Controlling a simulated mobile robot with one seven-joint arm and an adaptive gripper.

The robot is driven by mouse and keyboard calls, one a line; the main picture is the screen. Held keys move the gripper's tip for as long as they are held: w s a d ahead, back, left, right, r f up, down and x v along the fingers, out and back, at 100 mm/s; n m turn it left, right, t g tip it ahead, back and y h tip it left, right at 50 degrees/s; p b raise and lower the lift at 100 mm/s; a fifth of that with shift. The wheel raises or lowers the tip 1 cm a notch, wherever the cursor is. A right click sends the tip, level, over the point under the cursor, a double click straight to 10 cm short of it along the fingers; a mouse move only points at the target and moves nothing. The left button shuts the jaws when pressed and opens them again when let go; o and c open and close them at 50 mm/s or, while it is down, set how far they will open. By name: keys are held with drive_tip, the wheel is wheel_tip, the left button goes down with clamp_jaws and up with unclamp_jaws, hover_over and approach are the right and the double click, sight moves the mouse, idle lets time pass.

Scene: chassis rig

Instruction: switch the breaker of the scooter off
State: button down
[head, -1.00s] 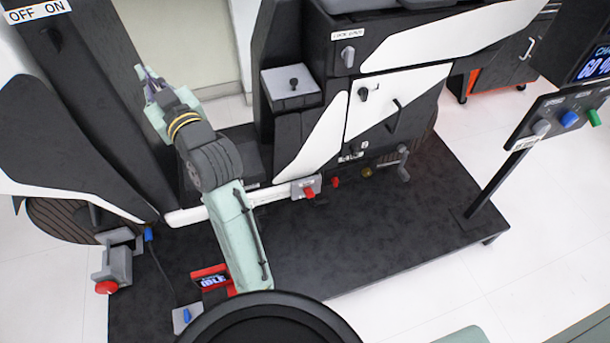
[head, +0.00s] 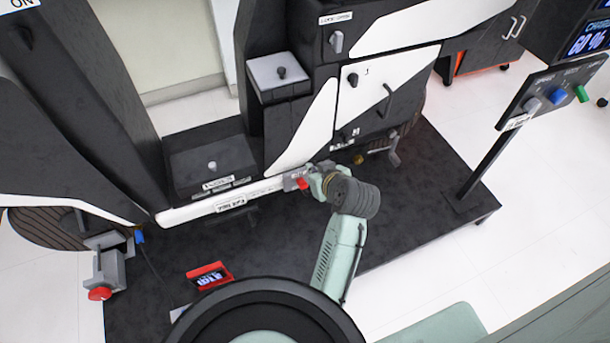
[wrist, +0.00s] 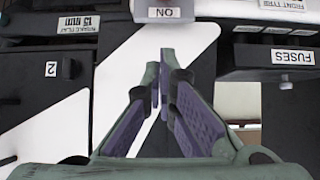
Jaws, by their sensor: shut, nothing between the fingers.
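A small red switch (head: 301,184) sits on a grey housing (head: 290,181) at the end of the white rail along the scooter's lower body. I cannot tell for sure whether it is the breaker. In the wrist view a grey block (wrist: 165,9) with a label reading ON, turned over, shows at the top edge. My gripper (wrist: 160,70) is shut and empty, its fingers pointing toward that block with a gap visible in the picture. In the head view my gripper (head: 316,174) is beside the red switch, partly hidden by my wrist.
A box with a grey knob (head: 212,165) stands left of my gripper. A small red-framed display (head: 208,276) lies on the dark platform (head: 260,240). A post with coloured levers (head: 557,97) stands at the right. The platform's front right is clear.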

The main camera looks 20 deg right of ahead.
drive_tip(key=p, duration=0.1)
hover_over(304, 182)
drive_tip(key=f, duration=0.5)
drive_tip(key=shift+w+f, duration=0.25)
drive_tip(key=shift+f, duration=0.1)
drive_tip(key=shift+s+f, duration=0.2)
drive_tip(key=shift+f, duration=1.05)
drive_tip(key=shift+s+f+p, duration=0.2)
drive_tip(key=shift+f, duration=0.25)
drive_tip(key=shift+s+f+p, duration=0.15)
drive_tip(key=shift+s+f, duration=0.05)
drive_tip(key=shift+f, duration=0.25)
drive_tip(key=shift+f+b, duration=0.2)
drive_tip(key=shift+b, duration=0.25)
